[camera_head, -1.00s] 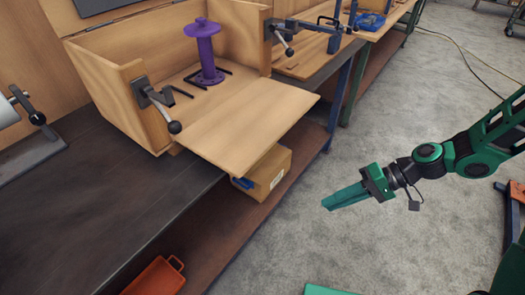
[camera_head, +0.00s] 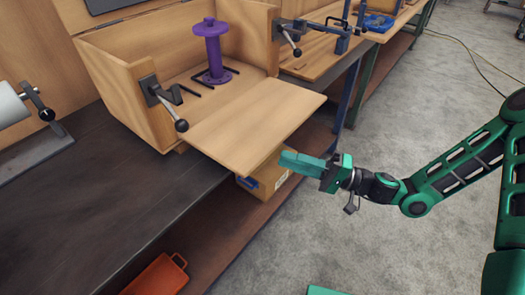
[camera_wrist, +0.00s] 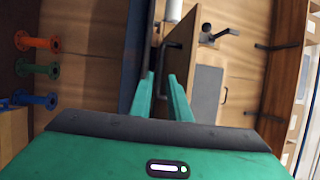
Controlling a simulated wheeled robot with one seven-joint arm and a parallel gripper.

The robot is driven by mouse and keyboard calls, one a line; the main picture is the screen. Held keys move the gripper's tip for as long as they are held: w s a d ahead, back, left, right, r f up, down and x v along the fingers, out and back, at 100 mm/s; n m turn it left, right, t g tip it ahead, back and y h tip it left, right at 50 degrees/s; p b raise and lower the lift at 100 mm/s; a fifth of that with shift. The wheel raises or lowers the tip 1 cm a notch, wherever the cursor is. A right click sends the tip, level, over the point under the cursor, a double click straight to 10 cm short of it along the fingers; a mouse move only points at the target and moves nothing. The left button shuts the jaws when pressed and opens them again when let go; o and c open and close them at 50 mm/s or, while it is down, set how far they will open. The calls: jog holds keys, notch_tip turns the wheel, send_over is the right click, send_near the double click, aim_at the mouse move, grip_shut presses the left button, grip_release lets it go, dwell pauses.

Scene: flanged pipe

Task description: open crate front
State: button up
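The wooden crate (camera_head: 134,98) stands on the dark workbench. Its front panel (camera_head: 245,125) lies folded down, roughly flat, and projects past the bench edge. Lever clamps with black ball knobs sit at the left front post (camera_head: 160,93) and the right front post (camera_head: 287,35). A purple flanged pipe (camera_head: 212,48) stands upright inside.
A cardboard box (camera_head: 265,180) lies on the shelf under the panel, and an orange bin (camera_head: 158,277) is lower left. A grey cylinder on a stand (camera_head: 12,105) is at the left. Open floor (camera_head: 335,240) lies right of the bench. Colored flanged pieces (camera_wrist: 38,70) show in the wrist view.

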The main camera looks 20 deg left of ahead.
aim_at(261, 153)
jog(key=a, duration=0.5)
jog(key=a+r, duration=0.1)
jog(key=a, duration=0.2)
jog(key=shift+a+r, duration=0.1)
jog(key=shift+a, duration=0.15)
grip_shut()
